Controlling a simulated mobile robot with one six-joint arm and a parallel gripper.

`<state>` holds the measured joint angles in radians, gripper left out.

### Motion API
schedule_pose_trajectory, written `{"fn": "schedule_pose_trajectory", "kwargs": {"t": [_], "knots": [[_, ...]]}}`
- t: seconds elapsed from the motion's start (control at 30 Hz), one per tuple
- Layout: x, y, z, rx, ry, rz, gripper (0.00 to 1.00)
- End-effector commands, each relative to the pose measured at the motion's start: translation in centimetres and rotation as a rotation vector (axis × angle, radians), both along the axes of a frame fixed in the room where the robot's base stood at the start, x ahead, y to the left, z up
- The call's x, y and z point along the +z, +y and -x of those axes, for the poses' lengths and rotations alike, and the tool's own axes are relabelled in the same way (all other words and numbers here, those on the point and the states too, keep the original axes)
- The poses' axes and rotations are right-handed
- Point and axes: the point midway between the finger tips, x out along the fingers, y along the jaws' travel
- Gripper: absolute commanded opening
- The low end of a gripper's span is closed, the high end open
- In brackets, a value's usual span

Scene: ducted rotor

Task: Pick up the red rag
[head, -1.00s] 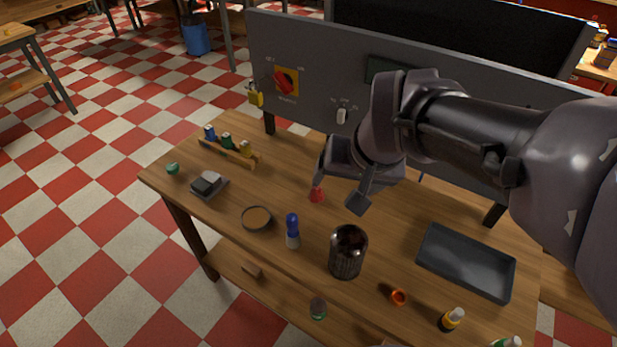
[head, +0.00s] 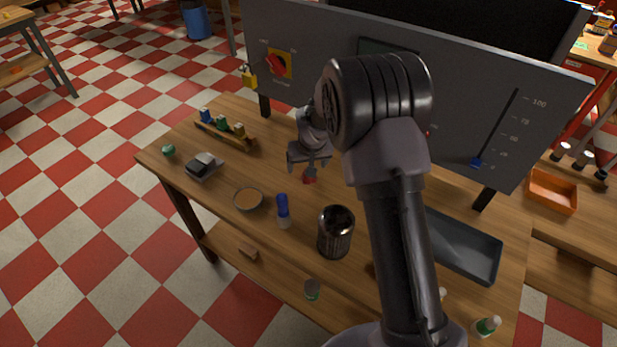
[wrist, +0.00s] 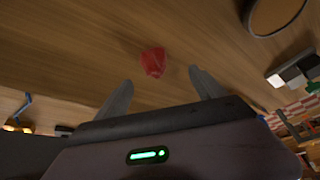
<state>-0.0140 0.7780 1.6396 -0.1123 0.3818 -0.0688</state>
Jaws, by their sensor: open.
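The red rag (head: 309,179) is a small crumpled red piece lying on the wooden table (head: 225,170). In the head view it is just below my gripper (head: 309,168), and one finger partly covers it. In the wrist view the rag (wrist: 153,62) lies on the wood beyond my gripper (wrist: 160,92), between the lines of the two spread fingers and a little past their tips. My gripper is open with nothing between its fingers.
A dark jar (head: 336,232), a blue-capped bottle (head: 283,211) and a round shallow dish (head: 248,199) stand in front of the rag. A grey panel (head: 345,45) rises behind. A dark tray (head: 462,248) lies right, partly behind my arm.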

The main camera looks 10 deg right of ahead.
Motion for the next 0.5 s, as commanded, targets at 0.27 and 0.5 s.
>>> {"fn": "schedule_pose_trajectory", "kwargs": {"t": [0.27, 0.5], "knots": [[-4.9, -0.8, -1.1, -0.001, 0.002, 0.001, 0.8], [-4.7, -0.7, -1.3, -0.001, 0.0, 0.001, 0.72]]}}
